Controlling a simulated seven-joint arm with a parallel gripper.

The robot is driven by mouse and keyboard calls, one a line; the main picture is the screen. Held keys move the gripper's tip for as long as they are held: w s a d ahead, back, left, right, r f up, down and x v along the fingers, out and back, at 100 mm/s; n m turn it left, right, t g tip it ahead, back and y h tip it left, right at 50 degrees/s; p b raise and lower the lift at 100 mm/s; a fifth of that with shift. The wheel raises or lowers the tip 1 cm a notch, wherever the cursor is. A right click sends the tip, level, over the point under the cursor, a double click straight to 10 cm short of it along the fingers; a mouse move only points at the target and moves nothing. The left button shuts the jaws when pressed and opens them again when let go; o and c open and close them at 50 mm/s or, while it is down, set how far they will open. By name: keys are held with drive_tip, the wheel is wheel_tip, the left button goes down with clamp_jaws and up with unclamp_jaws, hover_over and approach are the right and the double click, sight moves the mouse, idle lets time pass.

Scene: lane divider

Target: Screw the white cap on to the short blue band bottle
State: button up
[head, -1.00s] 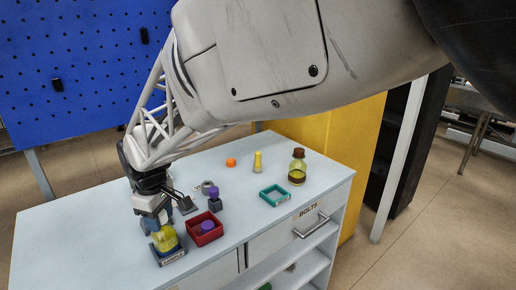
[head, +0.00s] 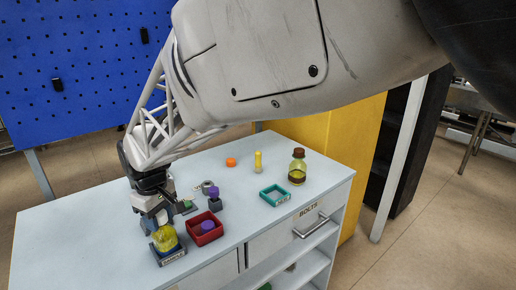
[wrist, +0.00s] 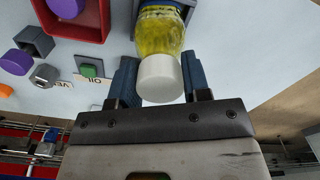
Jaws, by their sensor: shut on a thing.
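The bottle (head: 165,239) holds yellow liquid and stands upright in a dark blue-grey labelled tray (head: 172,259) at the table's near left. In the wrist view the bottle (wrist: 160,32) shows a blue band near the top edge of the picture. The white cap (wrist: 160,80) sits in line with the bottle's mouth and looks in contact with it; the threads are hidden. My gripper (wrist: 159,80) is shut on the cap, one blue finger on each side. In the head view my gripper (head: 155,220) is above the bottle and mostly hides the cap.
A red tray (head: 206,238) with a purple cap stands close right of the bottle. Grey holders with purple (head: 214,192) and green (head: 187,205) pieces stand behind. A teal tray (head: 274,197), a brown-capped bottle (head: 298,170) and an orange piece (head: 231,162) are farther right. The left tabletop is clear.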

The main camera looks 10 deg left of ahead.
drive_tip(key=shift+m, duration=0.9)
drive_tip(key=shift+m, duration=0.8)
drive_tip(key=shift+m, duration=0.3)
drive_tip(key=shift+m, duration=0.6)
